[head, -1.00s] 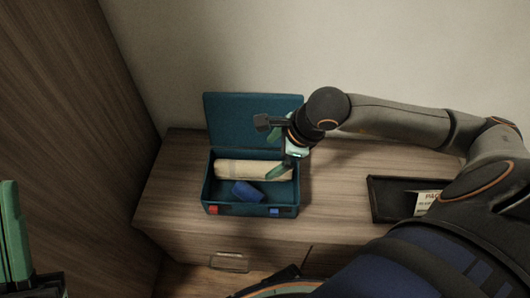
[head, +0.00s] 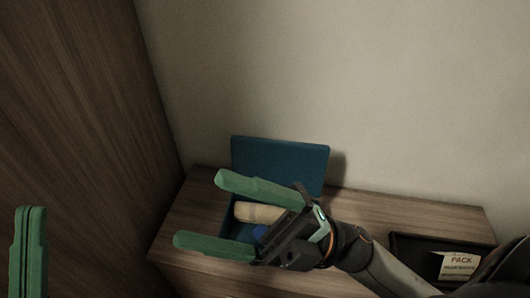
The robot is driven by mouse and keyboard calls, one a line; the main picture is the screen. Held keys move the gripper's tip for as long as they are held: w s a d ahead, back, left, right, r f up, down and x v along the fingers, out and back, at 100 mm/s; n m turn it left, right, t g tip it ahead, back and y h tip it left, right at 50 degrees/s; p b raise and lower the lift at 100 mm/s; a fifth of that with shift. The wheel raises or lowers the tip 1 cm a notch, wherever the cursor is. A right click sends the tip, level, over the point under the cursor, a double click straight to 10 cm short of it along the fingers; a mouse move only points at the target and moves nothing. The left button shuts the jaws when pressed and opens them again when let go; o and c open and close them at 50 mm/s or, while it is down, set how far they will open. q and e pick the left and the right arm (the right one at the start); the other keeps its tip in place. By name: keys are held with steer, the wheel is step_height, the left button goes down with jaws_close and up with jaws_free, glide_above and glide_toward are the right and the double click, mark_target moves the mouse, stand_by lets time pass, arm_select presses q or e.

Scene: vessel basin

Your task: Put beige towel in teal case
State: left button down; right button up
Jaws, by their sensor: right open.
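The teal case (head: 280,166) stands on the wooden cabinet with its lid open against the wall side. The rolled beige towel (head: 257,212) lies inside the case, along its back. My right gripper (head: 198,210) is open, its green fingers pointing left and spread in front of the case. Nothing is between the fingers. The gripper hides much of the case's body and the towel's right end. My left gripper (head: 29,252) is at the lower left edge, away from the case. Its green finger part points up, and I cannot tell its opening.
A black tray (head: 412,250) with a white card marked PACK (head: 459,264) stands on the cabinet at right. A tall wooden panel (head: 85,120) borders the left.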

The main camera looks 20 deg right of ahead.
steer(key=w+d+m+t+h, duration=0.2)
steer(key=d+m+t+h, duration=0.1)
steer(key=m+t, duration=0.4)
steer(key=w+d+r+m+t+h, duration=0.1)
steer(key=w+d+m+t+h, duration=0.1)
steer(key=d+m+t+h, duration=0.2)
steer(key=m+t+h, duration=0.2)
steer(key=m+t, duration=0.2)
steer(key=m, duration=0.2)
steer(key=shift+w+m, duration=0.35)
steer(key=shift+m, duration=0.05)
